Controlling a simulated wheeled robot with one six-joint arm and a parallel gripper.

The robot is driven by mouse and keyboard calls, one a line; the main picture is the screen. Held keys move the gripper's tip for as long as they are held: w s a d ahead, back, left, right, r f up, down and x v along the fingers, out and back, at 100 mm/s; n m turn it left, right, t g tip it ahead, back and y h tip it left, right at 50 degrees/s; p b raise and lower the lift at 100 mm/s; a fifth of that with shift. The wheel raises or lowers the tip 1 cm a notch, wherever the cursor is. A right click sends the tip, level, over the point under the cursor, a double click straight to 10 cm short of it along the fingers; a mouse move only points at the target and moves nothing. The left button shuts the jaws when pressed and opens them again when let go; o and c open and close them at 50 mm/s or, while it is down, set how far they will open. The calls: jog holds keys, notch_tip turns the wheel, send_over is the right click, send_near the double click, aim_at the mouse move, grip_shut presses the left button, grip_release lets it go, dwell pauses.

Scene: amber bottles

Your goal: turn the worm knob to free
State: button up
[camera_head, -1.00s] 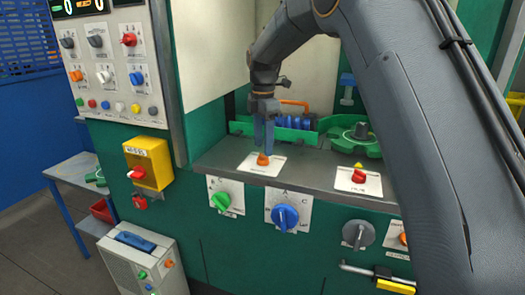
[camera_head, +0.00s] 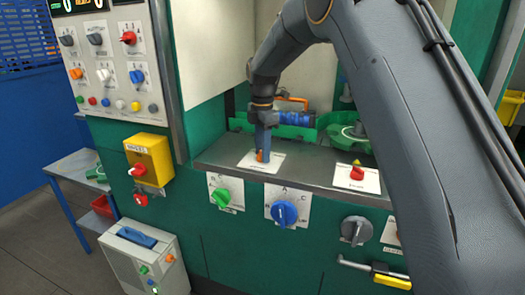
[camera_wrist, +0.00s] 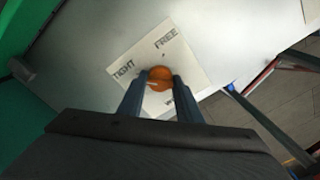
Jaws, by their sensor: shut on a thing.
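The worm knob is a small orange knob (camera_head: 260,156) on a white label plate (camera_head: 272,165) on the grey ledge of the green machine. In the wrist view the orange knob (camera_wrist: 160,74) sits between the fingertips, on a plate (camera_wrist: 188,62) marked TIGHT at its left and FREE toward its upper right. A third label is partly hidden. My gripper (camera_head: 263,151) points down with its blue fingers shut on the knob; its fingertips (camera_wrist: 160,83) flank it in the wrist view. I cannot tell for certain which label the knob points to.
A green dial (camera_head: 222,197) and a blue dial (camera_head: 284,213) are on the front panel below. A green round fixture (camera_head: 345,137) is behind at right.

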jog(key=shift+m, duration=0.4)
jog(key=m, duration=0.3)
jog(key=shift+m, duration=0.3)
jog(key=m, duration=0.4)
jog(key=shift+m, duration=0.3)
jog(key=m, duration=0.4)
jog(key=shift+r+m+p, duration=0.1)
jog(key=shift+m+p, duration=0.2)
jog(key=shift+p, duration=0.05)
jog(key=shift+m, duration=2.1)
jog(key=o, duration=1)
jog(key=shift+o, duration=0.2)
